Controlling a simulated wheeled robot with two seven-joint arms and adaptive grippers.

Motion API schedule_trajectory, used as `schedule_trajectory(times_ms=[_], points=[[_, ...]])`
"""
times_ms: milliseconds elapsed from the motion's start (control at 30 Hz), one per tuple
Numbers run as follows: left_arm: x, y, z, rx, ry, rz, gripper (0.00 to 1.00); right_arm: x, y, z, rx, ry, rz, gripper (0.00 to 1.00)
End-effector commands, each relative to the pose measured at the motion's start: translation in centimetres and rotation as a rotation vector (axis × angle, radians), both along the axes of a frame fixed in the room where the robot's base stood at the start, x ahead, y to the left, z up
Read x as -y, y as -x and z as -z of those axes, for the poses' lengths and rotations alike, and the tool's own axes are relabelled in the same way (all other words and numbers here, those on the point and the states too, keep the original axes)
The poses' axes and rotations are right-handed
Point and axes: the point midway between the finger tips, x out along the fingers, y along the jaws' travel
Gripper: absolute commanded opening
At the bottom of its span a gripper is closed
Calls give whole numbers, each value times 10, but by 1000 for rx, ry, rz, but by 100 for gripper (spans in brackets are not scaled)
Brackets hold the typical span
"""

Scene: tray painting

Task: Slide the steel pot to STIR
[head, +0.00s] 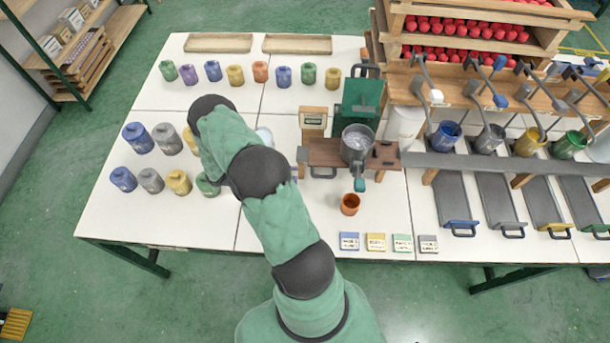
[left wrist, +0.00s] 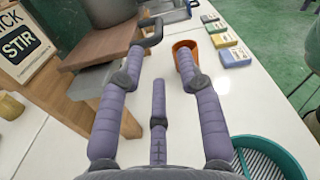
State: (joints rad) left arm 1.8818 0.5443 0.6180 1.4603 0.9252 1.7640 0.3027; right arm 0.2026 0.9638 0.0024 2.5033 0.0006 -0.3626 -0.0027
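The steel pot (head: 357,140) stands on a raised wooden stand (head: 385,156) right of my left arm, with a teal-ended handle pointing to the front. Its grey lower side shows at the top of the left wrist view (left wrist: 108,10). A dark bar handle (head: 323,173) sits on the stand's front edge; a dark handle also shows just beyond my left fingertips (left wrist: 152,32). A sign (left wrist: 22,42) reading "STIR" stands left of it. My left gripper (left wrist: 160,58) is open and empty, its fingers apart. In the head view my arm hides most of it. My right gripper is not seen.
An orange-brown cup (head: 350,204) stands in front of the stand. Coloured cards (head: 376,242) lie along the table's front edge. A teal slotted container (left wrist: 268,158) is near my gripper. Several coloured jars (head: 138,138) stand at the left. A rack with chutes (head: 450,195) fills the right.

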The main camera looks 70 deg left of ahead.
Motion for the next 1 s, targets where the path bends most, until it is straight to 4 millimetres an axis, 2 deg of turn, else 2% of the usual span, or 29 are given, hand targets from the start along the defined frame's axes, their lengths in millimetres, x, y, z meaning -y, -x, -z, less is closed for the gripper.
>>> schedule_trajectory(times_ms=[100, 267, 1000], points=[[-5, 13, 0, -1, -1, -1, 36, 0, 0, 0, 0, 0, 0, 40], [-8, 20, 0, 0, 0, 0, 36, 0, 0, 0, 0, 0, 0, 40], [-8, 20, 0, 0, 0, 0, 36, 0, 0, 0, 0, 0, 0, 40]])
